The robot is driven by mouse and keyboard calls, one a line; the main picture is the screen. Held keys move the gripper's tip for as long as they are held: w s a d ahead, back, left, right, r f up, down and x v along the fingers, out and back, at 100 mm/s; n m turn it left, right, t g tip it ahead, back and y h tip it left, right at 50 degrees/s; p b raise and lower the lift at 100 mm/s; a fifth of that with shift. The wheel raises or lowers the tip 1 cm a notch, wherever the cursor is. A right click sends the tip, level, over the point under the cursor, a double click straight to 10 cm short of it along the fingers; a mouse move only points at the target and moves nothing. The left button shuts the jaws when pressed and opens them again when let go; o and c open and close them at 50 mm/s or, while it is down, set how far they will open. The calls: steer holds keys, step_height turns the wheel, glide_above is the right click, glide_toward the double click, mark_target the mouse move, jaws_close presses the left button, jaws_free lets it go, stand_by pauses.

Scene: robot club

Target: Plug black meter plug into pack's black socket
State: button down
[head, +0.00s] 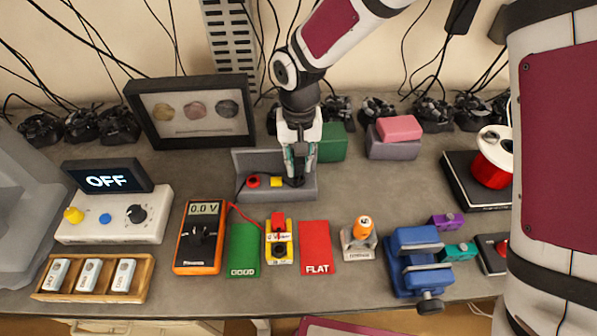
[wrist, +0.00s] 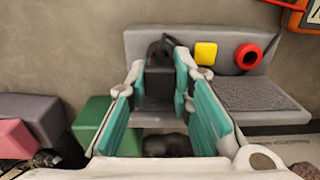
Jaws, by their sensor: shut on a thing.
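The black meter plug (wrist: 160,62) is between my gripper's teal finger pads in the wrist view. My gripper (head: 297,172) points down at the grey stand (head: 246,163) in the head view and is shut on the plug. The fingers partly hide the plug, and I cannot tell whether it is clear of the stand. The orange meter (head: 187,258) reads 0.0 V, and a red lead runs from it toward the yellow pack (head: 270,251). A red piece (head: 278,221) is on the pack. The pack's black socket cannot be made out.
A yellow square (wrist: 206,54) and red ring (wrist: 248,56) are on the stand beside the plug. Green (head: 243,243) and red (head: 315,241) mats flank the pack. A green block (head: 332,143) lies behind the gripper. The blue vise (head: 415,250) stands to the right.

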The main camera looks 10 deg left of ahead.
mark_target(299, 161)
steer(key=shift+r+p, duration=0.5)
steer(key=shift+r, duration=1.1)
steer(key=c, duration=2.3)
jaws_free()
jaws_close()
